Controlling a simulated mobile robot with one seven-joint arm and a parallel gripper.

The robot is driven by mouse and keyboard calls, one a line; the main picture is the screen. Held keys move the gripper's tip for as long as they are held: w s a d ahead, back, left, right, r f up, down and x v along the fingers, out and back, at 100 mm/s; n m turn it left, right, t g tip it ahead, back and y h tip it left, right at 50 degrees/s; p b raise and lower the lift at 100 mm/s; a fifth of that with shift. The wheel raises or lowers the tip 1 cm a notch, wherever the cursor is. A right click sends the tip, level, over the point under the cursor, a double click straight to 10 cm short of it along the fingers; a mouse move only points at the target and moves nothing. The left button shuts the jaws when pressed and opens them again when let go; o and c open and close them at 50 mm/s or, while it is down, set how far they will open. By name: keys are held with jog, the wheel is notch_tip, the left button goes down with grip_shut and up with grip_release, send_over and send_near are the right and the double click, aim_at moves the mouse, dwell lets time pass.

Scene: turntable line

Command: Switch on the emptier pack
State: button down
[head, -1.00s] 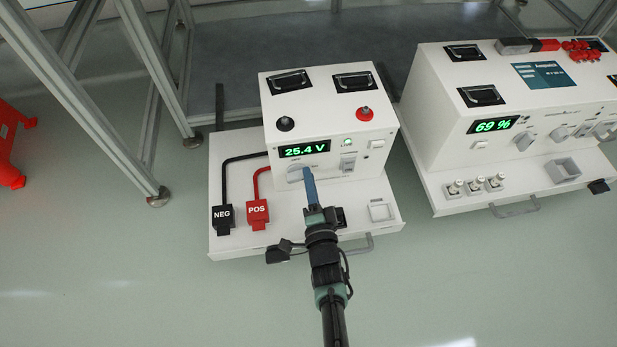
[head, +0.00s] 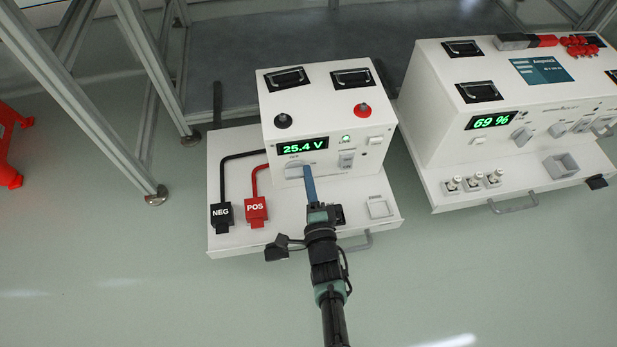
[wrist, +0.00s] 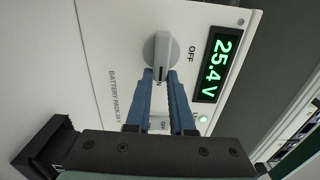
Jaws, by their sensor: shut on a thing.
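The left battery pack is a white box (head: 352,99) whose display (head: 303,146) reads 25.4 V. A green lamp (head: 346,139) beside the display is lit. My gripper (head: 308,172) is shut on the grey rotary knob (wrist: 158,48) on this pack's front. In the wrist view the blue fingers (wrist: 162,76) straddle the knob's handle. The handle points down the picture toward a partly hidden mark ending in N, away from the OFF mark (wrist: 191,54). The right pack (head: 437,108) is a larger white box whose display (head: 491,120) reads 69 %.
Black NEG (head: 221,213) and red POS (head: 256,209) plugs sit on the left pack's base shelf, left of my gripper. A grey metal frame (head: 130,150) stands behind on the left. A red object (head: 9,150) lies at the far left. Floor in front is clear.

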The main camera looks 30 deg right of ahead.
jog(key=c, duration=0.8)
grip_release()
jog(key=p+v, duration=0.5)
jog(key=v, duration=0.8)
jog(key=shift+p, duration=0.4)
